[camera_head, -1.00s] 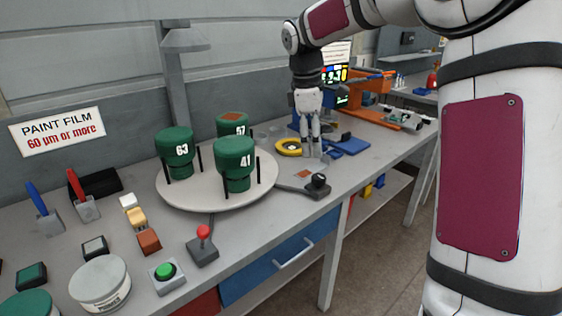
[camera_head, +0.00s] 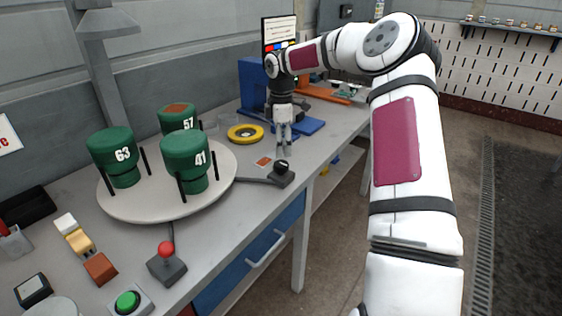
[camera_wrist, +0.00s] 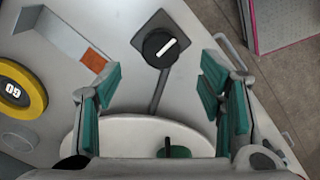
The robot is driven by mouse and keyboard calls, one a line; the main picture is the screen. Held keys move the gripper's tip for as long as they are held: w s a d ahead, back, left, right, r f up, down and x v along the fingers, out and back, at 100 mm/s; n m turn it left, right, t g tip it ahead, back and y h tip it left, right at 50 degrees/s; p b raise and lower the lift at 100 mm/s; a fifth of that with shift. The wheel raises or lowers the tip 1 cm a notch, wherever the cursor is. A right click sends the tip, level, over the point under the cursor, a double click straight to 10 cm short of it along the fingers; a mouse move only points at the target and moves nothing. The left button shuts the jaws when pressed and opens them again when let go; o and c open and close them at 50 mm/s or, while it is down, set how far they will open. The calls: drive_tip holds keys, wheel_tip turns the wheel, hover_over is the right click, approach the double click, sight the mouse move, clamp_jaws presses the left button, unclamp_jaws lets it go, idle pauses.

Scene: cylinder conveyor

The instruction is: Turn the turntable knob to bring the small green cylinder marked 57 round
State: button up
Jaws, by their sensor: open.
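The small green cylinder marked 57 (camera_head: 177,117) stands at the back of the round white turntable (camera_head: 146,207), with a brown patch on its top. The green cylinders marked 63 (camera_head: 117,155) and 41 (camera_head: 187,158) stand in front of it, between black posts. The turntable knob (camera_head: 281,168) is black, on a dark base right of the turntable; the wrist view shows it from above with a white line (camera_wrist: 160,47). My gripper (camera_head: 284,152) is open and empty, pointing down, just behind the knob in the head view. In the wrist view the knob lies between and beyond the open fingers (camera_wrist: 163,88).
A yellow ring (camera_head: 245,133) and a blue tray (camera_head: 301,127) lie near my gripper. A red-topped joystick (camera_head: 166,258) and a green button (camera_head: 128,301) stand at the front. An orange-brown square (camera_head: 263,161) lies beside the knob.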

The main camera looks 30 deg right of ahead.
sight(281, 164)
wheel_tip(281, 164, down, 7)
drive_tip(key=shift+r, duration=0.1)
idle(0.3)
drive_tip(key=c, duration=1.2)
drive_tip(key=shift+m, duration=0.3)
drive_tip(key=m, duration=0.5)
drive_tip(key=shift+b, duration=0.4)
drive_tip(key=shift+m, duration=0.3)
drive_tip(key=shift+s+a+f+m+b, duration=0.1)
drive_tip(key=shift+m+b, duration=0.35)
drive_tip(key=shift+m, duration=0.95)
drive_tip(key=shift+s+f+m+b, duration=0.1)
drive_tip(key=shift+m+b, duration=0.3)
drive_tip(key=shift+m, duration=1)
idle(1.4)
